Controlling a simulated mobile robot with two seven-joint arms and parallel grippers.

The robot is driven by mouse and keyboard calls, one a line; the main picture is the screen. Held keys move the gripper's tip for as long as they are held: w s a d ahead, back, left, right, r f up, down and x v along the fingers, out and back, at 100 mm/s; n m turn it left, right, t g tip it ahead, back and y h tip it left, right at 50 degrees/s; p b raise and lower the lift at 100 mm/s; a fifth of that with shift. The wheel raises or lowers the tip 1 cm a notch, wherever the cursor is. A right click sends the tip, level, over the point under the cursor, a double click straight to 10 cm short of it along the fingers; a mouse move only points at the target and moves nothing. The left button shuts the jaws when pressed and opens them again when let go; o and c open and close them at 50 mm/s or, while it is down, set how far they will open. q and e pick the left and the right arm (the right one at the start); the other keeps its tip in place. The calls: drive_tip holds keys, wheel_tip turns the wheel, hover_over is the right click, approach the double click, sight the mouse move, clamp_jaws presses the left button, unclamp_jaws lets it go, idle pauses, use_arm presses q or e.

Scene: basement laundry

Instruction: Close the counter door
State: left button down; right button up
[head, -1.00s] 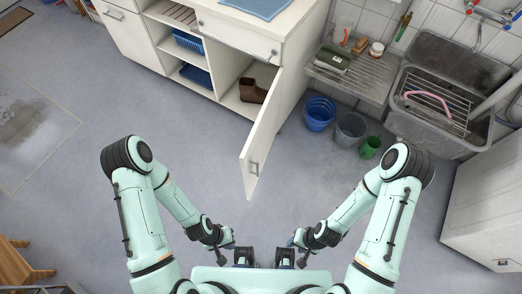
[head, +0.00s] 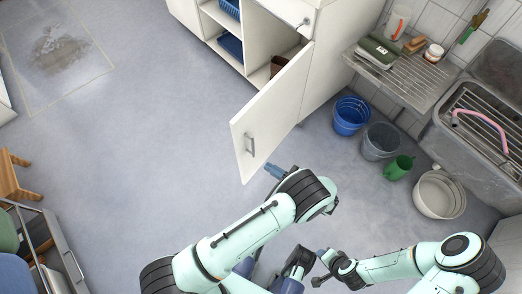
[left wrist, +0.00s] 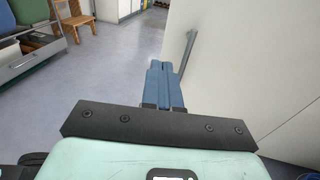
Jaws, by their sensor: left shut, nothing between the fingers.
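The counter door (head: 282,97) is a white panel standing wide open from the counter (head: 333,60), with a grey bar handle (head: 250,145) on its outer face. My left gripper (head: 273,171) is shut and empty beside the door's free end, low in the head view. In the left wrist view its blue fingers (left wrist: 165,82) lie together, just left of the handle (left wrist: 188,50) and the door face (left wrist: 225,70). I cannot tell whether they touch the door. My right gripper (head: 294,272) is low in the head view, partly hidden, its jaws unclear.
Inside the open counter a brown boot (head: 278,66) shows partly. A blue bucket (head: 350,115), a grey bucket (head: 380,141), a green watering can (head: 398,167) and a white basin (head: 439,194) stand on the floor at right.

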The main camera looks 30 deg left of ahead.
use_arm(q)
drive_tip(key=d+r, duration=0.1)
approach(238, 140)
drive_tip(key=shift+t, duration=0.3)
drive_tip(key=a, duration=0.4)
drive_tip(key=w+a, duration=0.1)
drive_tip(key=a, duration=0.2)
drive_tip(key=shift+b, duration=0.3)
